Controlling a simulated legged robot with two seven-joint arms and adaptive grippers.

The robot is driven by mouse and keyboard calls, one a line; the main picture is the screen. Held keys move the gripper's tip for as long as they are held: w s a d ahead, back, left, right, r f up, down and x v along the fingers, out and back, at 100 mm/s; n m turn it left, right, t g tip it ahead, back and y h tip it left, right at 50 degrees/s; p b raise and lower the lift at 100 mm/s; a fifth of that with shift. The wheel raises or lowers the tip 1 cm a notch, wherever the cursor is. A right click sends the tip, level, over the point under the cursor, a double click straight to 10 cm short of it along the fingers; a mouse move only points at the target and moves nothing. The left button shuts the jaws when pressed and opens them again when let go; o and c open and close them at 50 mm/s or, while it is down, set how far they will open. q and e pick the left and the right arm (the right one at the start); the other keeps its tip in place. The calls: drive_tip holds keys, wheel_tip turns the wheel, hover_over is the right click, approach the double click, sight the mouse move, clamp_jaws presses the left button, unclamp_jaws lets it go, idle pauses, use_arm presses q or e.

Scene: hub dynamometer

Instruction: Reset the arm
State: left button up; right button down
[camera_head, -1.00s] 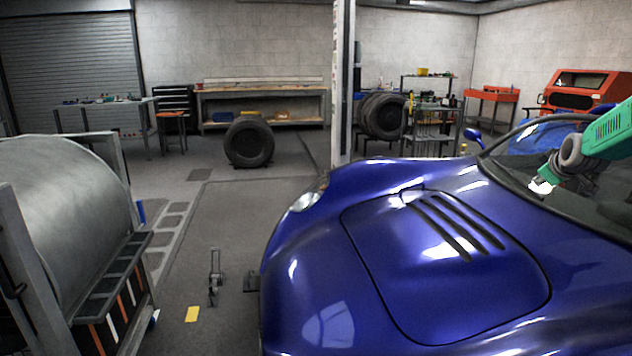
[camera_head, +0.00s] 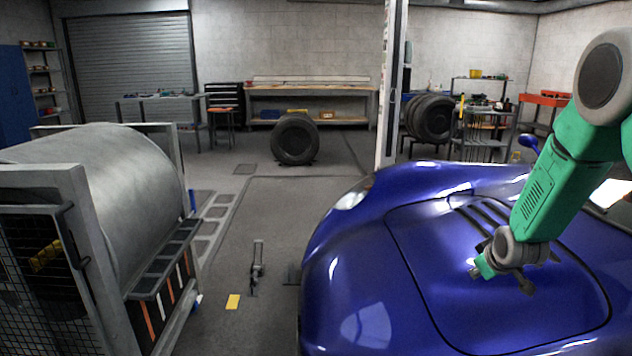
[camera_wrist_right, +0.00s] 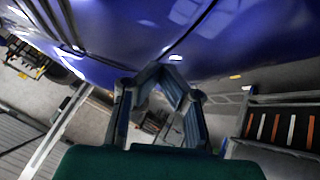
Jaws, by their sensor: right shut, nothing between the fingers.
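My right arm is green with grey joints and reaches in from the right in the head view. Its gripper (camera_head: 525,284) is over the hood of the blue car (camera_head: 420,270), and whether it touches the hood cannot be told. In the right wrist view the fingers of the right gripper (camera_wrist_right: 165,72) meet at their tips with nothing between them. The blue car's body (camera_wrist_right: 130,35) fills the top of that view. My left arm and gripper are not in view.
A large metal roller (camera_head: 100,185) in a grey frame stands at the left. A tire (camera_head: 295,139) stands on the floor behind. A white post (camera_head: 391,90) rises behind the car.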

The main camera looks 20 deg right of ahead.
drive_tip(key=shift+g+y, duration=0.7)
drive_tip(key=shift+g, duration=0.1)
drive_tip(key=s+a+f, duration=0.1)
drive_tip(key=a+f, duration=0.2)
drive_tip(key=s+a+f, duration=0.2)
drive_tip(key=a, duration=0.1)
drive_tip(key=s+a+f, duration=0.2)
drive_tip(key=a+f, duration=0.1)
drive_tip(key=a, duration=0.1)
drive_tip(key=shift+f, duration=0.35)
drive_tip(key=shift+g+y, duration=0.6)
drive_tip(key=s+a+f, duration=0.4)
drive_tip(key=s+a, duration=0.1)
drive_tip(key=s+a+f, duration=0.2)
drive_tip(key=a, duration=0.1)
drive_tip(key=shift+s+f+b, duration=0.15)
drive_tip(key=shift+s+b, duration=0.05)
drive_tip(key=shift+b, duration=0.1)
drive_tip(key=s+a+f+g, duration=0.2)
drive_tip(key=s+a, duration=0.4)
drive_tip(key=s, duration=0.4)
drive_tip(key=s+a+f+g+y, duration=0.1)
drive_tip(key=s+a+f, duration=0.2)
drive_tip(key=s+a, duration=0.3)
drive_tip(key=shift+s+a+f+g, duration=0.15)
drive_tip(key=shift+s+a+g, duration=0.2)
drive_tip(key=shift+s, duration=1.9)
drive_tip(key=shift+a, duration=0.1)
